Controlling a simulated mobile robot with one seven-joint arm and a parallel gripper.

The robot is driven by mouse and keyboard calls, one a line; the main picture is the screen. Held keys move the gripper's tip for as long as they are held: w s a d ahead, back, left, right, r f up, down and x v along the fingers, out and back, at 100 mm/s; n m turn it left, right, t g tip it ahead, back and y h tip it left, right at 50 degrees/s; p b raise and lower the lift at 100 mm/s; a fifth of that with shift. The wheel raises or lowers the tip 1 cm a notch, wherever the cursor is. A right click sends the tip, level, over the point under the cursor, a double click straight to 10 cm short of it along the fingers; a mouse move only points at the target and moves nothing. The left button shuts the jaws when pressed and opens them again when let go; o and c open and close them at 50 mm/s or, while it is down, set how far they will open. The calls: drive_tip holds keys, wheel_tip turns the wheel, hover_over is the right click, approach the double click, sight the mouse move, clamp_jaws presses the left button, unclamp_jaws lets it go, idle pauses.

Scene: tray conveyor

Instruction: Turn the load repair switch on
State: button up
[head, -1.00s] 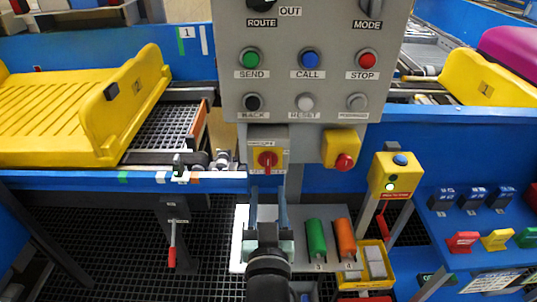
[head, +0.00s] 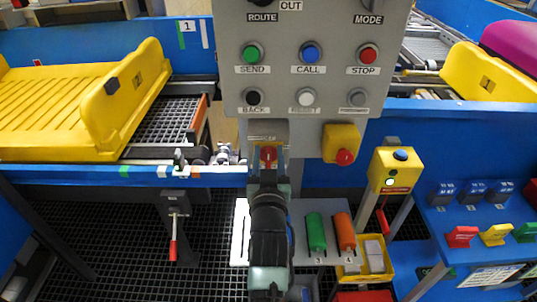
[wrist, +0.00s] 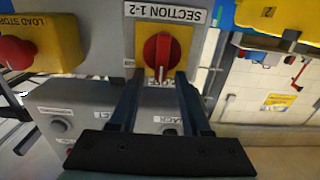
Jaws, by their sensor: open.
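A red rotary knob on a yellow plate (head: 268,155) sits low on the grey control panel (head: 232,85). In the wrist view the red knob (wrist: 157,52) has its handle upright, below a plate reading SECTION 1-2 (wrist: 172,12). I see no label reading load repair. My gripper (wrist: 157,80) is open and empty, its two fingers pointing at the knob, one towards each side. Whether they touch it I cannot tell. In the head view my gripper (head: 268,175) partly covers the knob.
A yellow box with a red button (head: 343,144), labelled LOAD STOP, is right of the knob. Panel buttons, including SEND (head: 251,55) and BACK (head: 253,97), are above. A yellow tray (head: 90,100) lies at left. A red-handled lever (head: 174,230) hangs below the blue rail.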

drive_tip(key=shift+s, duration=0.1)
clamp_jaws()
drive_tip(key=shift+f, duration=0.1)
drive_tip(key=shift+f, duration=0.1)
